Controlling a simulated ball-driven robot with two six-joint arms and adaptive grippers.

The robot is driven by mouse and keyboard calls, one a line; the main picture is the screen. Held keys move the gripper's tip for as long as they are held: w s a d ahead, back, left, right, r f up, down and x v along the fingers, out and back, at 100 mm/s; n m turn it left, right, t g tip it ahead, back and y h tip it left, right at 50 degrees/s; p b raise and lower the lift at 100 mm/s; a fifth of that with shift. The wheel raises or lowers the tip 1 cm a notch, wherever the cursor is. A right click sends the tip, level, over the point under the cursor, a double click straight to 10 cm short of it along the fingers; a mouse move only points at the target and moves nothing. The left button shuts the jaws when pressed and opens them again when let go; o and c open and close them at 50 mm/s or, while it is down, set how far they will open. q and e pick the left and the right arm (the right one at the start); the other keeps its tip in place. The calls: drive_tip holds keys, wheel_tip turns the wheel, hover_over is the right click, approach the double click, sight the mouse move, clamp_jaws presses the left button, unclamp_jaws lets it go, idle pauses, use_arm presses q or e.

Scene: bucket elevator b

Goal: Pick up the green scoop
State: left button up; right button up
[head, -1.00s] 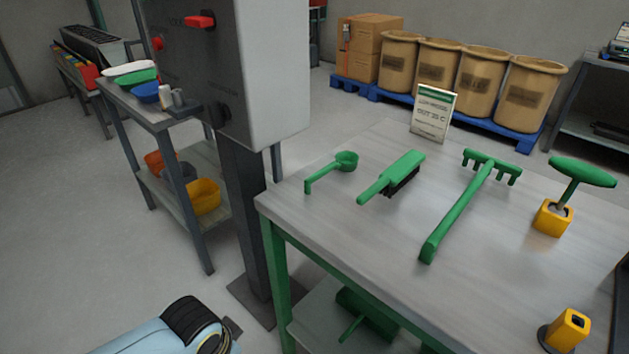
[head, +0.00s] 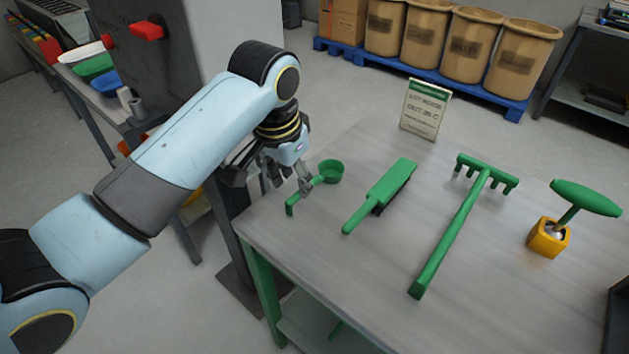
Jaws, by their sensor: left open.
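The green scoop (head: 331,171) lies near the left edge of the grey table (head: 330,265), its round cup toward the back and its handle running to the front left. My left gripper (head: 305,188) is at the scoop's handle, with its fingers open. One finger hides part of the handle. I cannot tell whether the fingers touch it. My right gripper is not in view.
To the right on the table lie a green brush (head: 380,195) and a green rake (head: 450,235). A green-handled tool (head: 585,198) stands in a yellow holder (head: 548,238). A sign (head: 425,108) stands at the back. A grey column with a red switch (head: 147,31) rises behind my left arm.

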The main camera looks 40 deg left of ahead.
use_arm(q)
approach(315, 179)
drive_tip(key=f, duration=0.5)
drive_tip(key=shift+w+d, duration=0.15)
drive_tip(key=shift+w, duration=0.25)
drive_tip(key=shift+w+a+f, duration=0.1)
drive_tip(key=shift+w+f, duration=0.1)
drive_tip(key=shift+f, duration=0.7)
drive_tip(key=shift+w+a+f, duration=0.1)
drive_tip(key=shift+w+f, duration=0.1)
drive_tip(key=shift+f, duration=0.7)
drive_tip(key=shift+w+a+f, duration=0.1)
drive_tip(key=shift+w+f, duration=0.1)
drive_tip(key=shift+f, duration=0.7)
clamp_jaws()
